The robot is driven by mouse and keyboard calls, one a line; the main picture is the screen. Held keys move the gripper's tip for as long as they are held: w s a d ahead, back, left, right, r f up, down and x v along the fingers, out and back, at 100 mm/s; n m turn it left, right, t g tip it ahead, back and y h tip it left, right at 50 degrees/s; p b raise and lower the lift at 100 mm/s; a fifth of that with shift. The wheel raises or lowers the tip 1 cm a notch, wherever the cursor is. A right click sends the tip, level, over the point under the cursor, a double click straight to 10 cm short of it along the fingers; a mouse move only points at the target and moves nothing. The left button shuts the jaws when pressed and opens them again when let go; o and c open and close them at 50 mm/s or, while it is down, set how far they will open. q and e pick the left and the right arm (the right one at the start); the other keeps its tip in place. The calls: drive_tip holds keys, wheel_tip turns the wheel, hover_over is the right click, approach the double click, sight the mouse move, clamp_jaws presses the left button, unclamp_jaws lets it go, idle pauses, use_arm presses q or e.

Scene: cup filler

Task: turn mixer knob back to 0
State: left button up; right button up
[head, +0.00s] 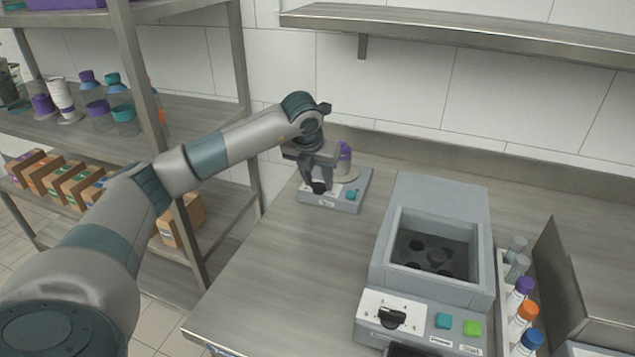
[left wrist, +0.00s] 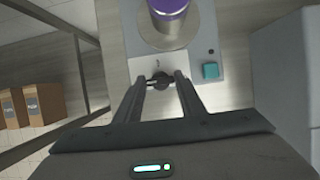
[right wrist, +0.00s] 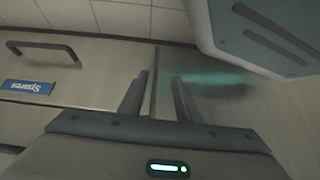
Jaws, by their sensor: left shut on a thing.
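The mixer (head: 343,204) is a small grey box at the back of the counter, with a teal button on its front right. A purple-capped container (head: 345,158) stands on it. The mixer's dark round knob (left wrist: 162,81) is between my left fingertips in the left wrist view. My left gripper (head: 319,187) points down at the mixer's front left and is shut on the knob. The knob's pointer and most of its scale are too small or covered to read. My right gripper (right wrist: 160,80) shows only in its wrist view, open and empty, in front of a cabinet front.
A larger grey machine (head: 435,230) with a black knob and teal and green buttons stands to the right. Beside it is a rack (head: 505,290) of capped tubes. Metal shelving (head: 180,120) stands at left, and a wall shelf hangs above. The counter's front left is clear.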

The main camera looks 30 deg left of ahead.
drive_tip(key=shift+d, duration=0.1)
idle(0.4)
use_arm(q)
drive_tip(key=o, duration=1)
drive_tip(key=shift+o, duration=0.2)
drive_tip(key=shift+r, duration=0.1)
use_arm(e)
drive_tip(key=shift+f, duration=0.1)
use_arm(q)
drive_tip(key=shift+s+d+r, duration=0.1)
drive_tip(key=shift+s+r, duration=0.1)
drive_tip(key=shift+r, duration=0.3)
drive_tip(key=b+v, duration=0.2)
drive_tip(key=v, duration=1.4)
drive_tip(key=shift+s+b, duration=0.2)
drive_tip(key=shift+b, duration=0.1)
use_arm(e)
drive_tip(key=shift+s+d+f+g+h, duration=0.3)
drive_tip(key=shift+s+d+f+g, duration=0.65)
drive_tip(key=shift+s+d, duration=0.2)
drive_tip(key=shift+w, duration=0.1)
